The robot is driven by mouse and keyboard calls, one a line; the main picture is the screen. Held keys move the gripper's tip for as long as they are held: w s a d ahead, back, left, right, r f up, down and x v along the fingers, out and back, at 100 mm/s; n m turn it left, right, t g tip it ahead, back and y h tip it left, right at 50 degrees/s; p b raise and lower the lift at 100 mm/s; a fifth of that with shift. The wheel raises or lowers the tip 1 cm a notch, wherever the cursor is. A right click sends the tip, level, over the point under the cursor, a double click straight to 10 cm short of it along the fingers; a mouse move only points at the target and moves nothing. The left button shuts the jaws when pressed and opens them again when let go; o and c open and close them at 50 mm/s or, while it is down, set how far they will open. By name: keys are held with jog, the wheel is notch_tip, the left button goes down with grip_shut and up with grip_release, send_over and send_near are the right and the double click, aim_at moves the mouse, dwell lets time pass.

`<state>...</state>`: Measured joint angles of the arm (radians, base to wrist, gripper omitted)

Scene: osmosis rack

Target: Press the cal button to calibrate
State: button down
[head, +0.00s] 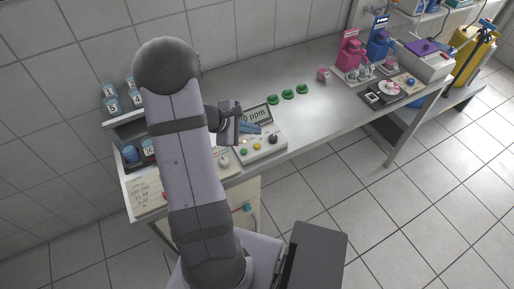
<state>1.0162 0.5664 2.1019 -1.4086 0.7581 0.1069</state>
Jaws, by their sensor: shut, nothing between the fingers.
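A pale meter console (278,151) sits on the grey bench, with a tilted display (258,114) reading "0 ppm" in its visible part. On its front are a green button (243,152), a yellow button (257,146) and a dark round knob (272,139). Any label marking the cal button is too small to read. A blue piece (250,128) lies below the display. My gripper (236,119) is shut and empty beside the left part of the display, covering some of it. Whether it touches the console cannot be told.
My arm hides the console's left side and part of the shelf of numbered blue-and-white containers (112,105). Pink (351,54) and blue (379,45) dispensers stand farther right. The middle bench is clear.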

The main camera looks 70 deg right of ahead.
jog(key=shift+f+b, duration=1.8)
jog(key=shift+f, duration=0.5)
jog(key=shift+f, duration=0.15)
jog(key=shift+f+b, duration=0.3)
jog(key=shift+b, duration=0.3)
jog(key=shift+f+b, duration=0.45)
jog(key=shift+b, duration=0.15)
dwell(0.9)
jog(key=shift+r, duration=0.15)
jog(key=shift+r+p, duration=0.6)
jog(key=shift+r, duration=0.15)
jog(key=shift+r+p, duration=1.8)
jog(key=shift+r, duration=0.7)
